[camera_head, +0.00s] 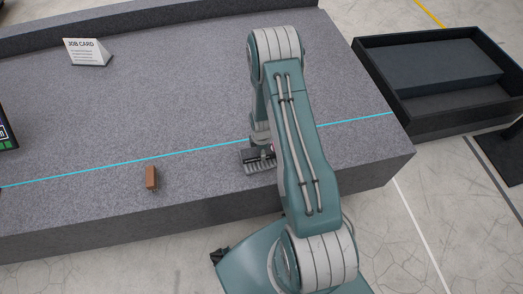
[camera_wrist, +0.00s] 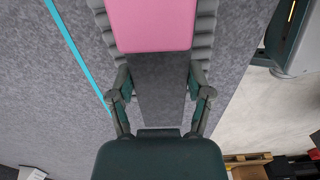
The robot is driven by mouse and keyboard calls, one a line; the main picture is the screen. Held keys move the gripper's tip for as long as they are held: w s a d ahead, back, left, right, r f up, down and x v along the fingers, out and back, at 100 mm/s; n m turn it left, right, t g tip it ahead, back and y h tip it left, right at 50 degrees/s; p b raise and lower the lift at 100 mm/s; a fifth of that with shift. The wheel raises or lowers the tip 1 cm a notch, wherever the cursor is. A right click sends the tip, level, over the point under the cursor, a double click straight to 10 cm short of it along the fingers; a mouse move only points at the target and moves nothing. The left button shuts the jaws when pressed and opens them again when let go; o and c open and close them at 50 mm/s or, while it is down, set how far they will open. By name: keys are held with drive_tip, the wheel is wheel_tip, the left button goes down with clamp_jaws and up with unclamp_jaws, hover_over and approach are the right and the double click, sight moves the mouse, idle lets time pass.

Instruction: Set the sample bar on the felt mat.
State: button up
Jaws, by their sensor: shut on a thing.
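My gripper (camera_head: 259,160) is low over the front part of the granite bed, just on the near side of the cyan line. In the wrist view its ribbed grey fingers are shut on a pink block (camera_wrist: 152,24), one along each side. This block appears to be the sample bar; only a small reddish part shows in the head view, behind the gripper and arm. I cannot tell whether it touches the surface below. A dark grey patch shows between the finger linkages in the wrist view. I cannot clearly identify the felt mat in either view.
A small brown block (camera_head: 151,178) stands on the granite bed (camera_head: 190,100), left of my gripper. A job card (camera_head: 87,51) is at the back left, and a dark open tray (camera_head: 445,120) is at the right. The bed between them is mostly clear.

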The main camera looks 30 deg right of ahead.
drive_tip(key=o, duration=1.3)
drive_tip(key=shift+a, duration=0.15)
drive_tip(key=shift+o, duration=0.2)
drive_tip(key=shift+d, duration=0.2)
wheel_tip(320, 180, up, 12)
wheel_tip(320, 180, up, 12)
drive_tip(key=m+t, duration=0.1)
drive_tip(key=m, duration=0.2)
hover_over(255, 153)
drive_tip(key=s+a+r+m+t, duration=0.1)
drive_tip(key=s+a+r+m, duration=0.1)
drive_tip(key=r, duration=0.4)
drive_tip(key=s+a+r+m+t, duration=0.1)
drive_tip(key=s+a+r+m, duration=0.1)
drive_tip(key=r, duration=0.3)
drive_tip(key=s+a+r+m+t, duration=0.1)
drive_tip(key=s+a+r+m, duration=0.2)
drive_tip(key=s+r, duration=0.3)
drive_tip(key=s+a+r+m+t, duration=0.1)
drive_tip(key=s+a+r+m, duration=0.2)
drive_tip(key=s+r, duration=0.4)
drive_tip(key=s+m, duration=0.1)
drive_tip(key=s, duration=0.2)
drive_tip(key=shift+s+a+r+m+t, duration=0.2)
drive_tip(key=shift+m+t, duration=0.1)
drive_tip(key=shift+m, duration=0.1)
